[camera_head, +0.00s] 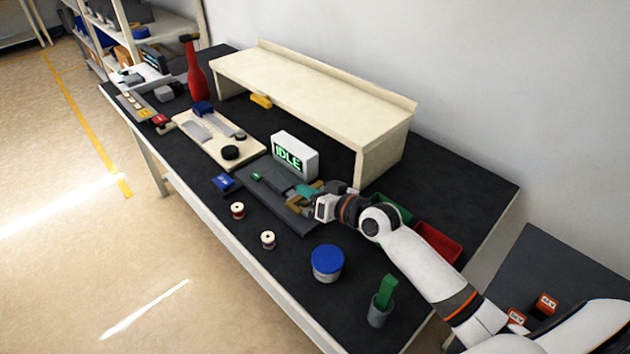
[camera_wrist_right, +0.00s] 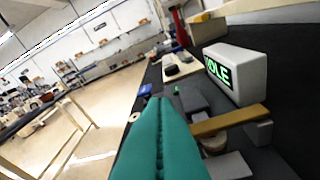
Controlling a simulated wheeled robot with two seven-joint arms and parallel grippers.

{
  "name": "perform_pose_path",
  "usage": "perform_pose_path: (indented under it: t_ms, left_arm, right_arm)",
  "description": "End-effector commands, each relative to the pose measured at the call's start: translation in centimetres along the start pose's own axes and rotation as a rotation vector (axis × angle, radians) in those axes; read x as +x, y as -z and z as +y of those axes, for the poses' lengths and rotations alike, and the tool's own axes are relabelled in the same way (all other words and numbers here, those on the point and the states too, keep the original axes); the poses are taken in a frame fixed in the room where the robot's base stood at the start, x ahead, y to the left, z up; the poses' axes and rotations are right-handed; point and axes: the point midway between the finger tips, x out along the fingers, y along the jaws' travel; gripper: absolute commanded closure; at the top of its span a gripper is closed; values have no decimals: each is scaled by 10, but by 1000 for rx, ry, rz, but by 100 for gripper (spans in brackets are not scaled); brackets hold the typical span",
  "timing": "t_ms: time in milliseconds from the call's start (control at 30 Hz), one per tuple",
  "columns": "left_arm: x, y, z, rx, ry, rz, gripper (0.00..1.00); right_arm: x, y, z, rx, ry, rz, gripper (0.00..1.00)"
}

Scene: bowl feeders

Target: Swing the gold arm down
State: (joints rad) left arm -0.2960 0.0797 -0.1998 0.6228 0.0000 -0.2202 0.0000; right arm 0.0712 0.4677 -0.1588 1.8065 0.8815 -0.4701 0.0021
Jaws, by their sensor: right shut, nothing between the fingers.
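The gold arm (camera_head: 297,203) is on the dark grey fixture (camera_head: 268,187), partly hidden by my right gripper and wrist in the head view. In the right wrist view the gold arm (camera_wrist_right: 232,121) is a flat bar beside the fingers, on their right. It lies across grey blocks near the display. My right gripper (camera_head: 305,190) has teal fingers, which are shut with nothing between them. They also fill the lower middle of the right wrist view (camera_wrist_right: 158,102). I cannot tell whether they touch the gold arm. My left gripper is not in view.
A white display (camera_head: 295,155) reading IDLE stands behind the fixture. A blue-lidded tub (camera_head: 328,262), a grey cup (camera_head: 380,310) with a green piece, and two spools (camera_head: 268,240) stand towards the front. A red bin (camera_head: 438,242) is under my forearm. A cream shelf (camera_head: 320,82) spans the back.

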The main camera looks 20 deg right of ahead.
Motion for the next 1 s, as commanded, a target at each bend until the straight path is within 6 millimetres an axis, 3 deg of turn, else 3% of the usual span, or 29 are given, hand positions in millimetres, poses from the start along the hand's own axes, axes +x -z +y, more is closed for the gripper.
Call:
perform_pose_path:
  t_ms: [433,1000]
  left_arm:
    - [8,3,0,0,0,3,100]
    - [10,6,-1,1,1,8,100]
  right_arm:
    - [9,37,2,-9,3,1,100]
    - [12,46,2,-6,3,0,100]
